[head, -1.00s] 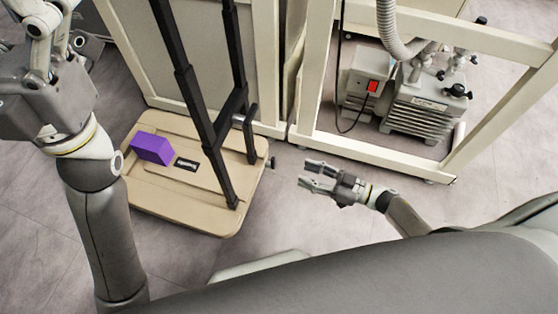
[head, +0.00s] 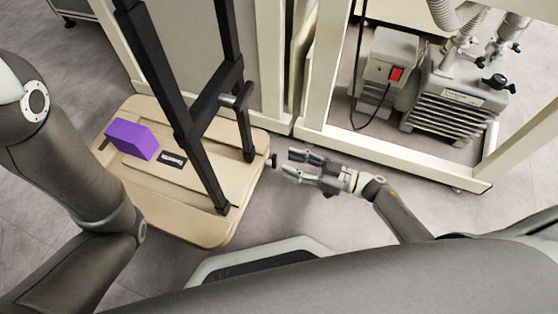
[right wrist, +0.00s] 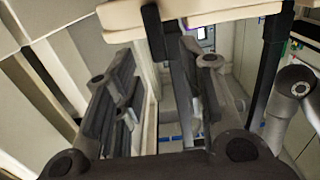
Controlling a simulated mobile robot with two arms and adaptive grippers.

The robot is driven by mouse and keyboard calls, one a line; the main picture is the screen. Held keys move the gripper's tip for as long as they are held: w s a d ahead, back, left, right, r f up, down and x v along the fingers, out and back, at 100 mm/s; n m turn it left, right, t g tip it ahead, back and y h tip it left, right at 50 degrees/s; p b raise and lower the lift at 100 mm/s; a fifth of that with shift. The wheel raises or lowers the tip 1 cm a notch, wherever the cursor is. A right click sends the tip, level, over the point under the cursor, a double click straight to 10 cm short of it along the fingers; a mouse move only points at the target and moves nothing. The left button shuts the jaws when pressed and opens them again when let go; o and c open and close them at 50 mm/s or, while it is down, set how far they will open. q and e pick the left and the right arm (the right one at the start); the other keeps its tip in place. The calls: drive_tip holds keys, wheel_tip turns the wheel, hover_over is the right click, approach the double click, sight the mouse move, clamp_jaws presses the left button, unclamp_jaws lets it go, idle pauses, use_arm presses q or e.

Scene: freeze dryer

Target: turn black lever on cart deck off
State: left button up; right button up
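The cart's tan deck (head: 215,228) is at the centre left in the head view. A small black lever or knob (head: 272,161) sticks out at its right edge. My right gripper (head: 289,166) is just right of this lever, its fingers spread and pointing at it. They look close to it, but I cannot tell if they touch. In the right wrist view the two dark fingers (right wrist: 155,95) stand apart with nothing clearly held between them. The deck's edge (right wrist: 230,13) crosses the top there. My left gripper is out of view; only left arm links show.
A cream frame (head: 400,158) with a pump (head: 455,100) and red switch (head: 396,74) stands behind my right gripper.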

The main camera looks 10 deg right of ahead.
drive_tip(key=shift+b+x, duration=0.75)
drive_tip(key=shift+x, duration=1.6)
drive_tip(key=shift+c, duration=0.3)
clamp_jaws()
